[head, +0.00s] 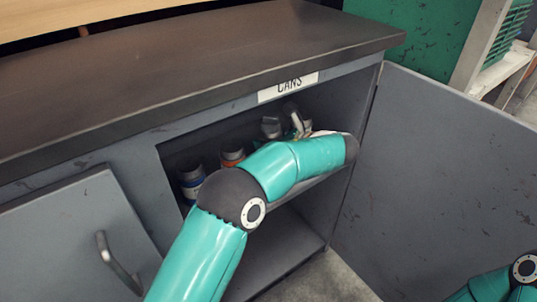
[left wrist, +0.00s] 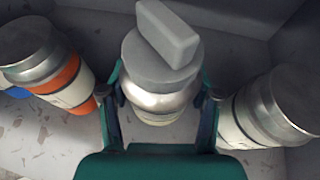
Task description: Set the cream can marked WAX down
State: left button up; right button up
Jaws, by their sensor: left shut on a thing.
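The pale can (left wrist: 155,105) stands between the fingers of my left gripper (left wrist: 160,112) in the left wrist view. The fingers are shut on its sides. It has a grey lid with a grey block on top. No WAX marking shows from this angle, and I cannot tell whether its base touches the shelf. In the head view my left arm reaches into the open cabinet (head: 318,225) and hides most of the held can. My right gripper is out of view.
An orange-banded can (left wrist: 65,85) stands left of the held can, with a bit of blue behind it. A pale can (left wrist: 245,118) with a silver lid stands close on the right. A blue-banded can (head: 191,182) is at the shelf's left end. The open door (head: 425,190) is right.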

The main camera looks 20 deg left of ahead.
pick_arm(q)
notch_tip(320, 180, down, 4)
jog(key=shift+d+f+b, duration=0.15)
jog(key=shift+f+b, duration=0.1)
jog(key=shift+b, duration=0.75)
jog(key=o, duration=0.9)
jog(key=shift+c, duration=0.2)
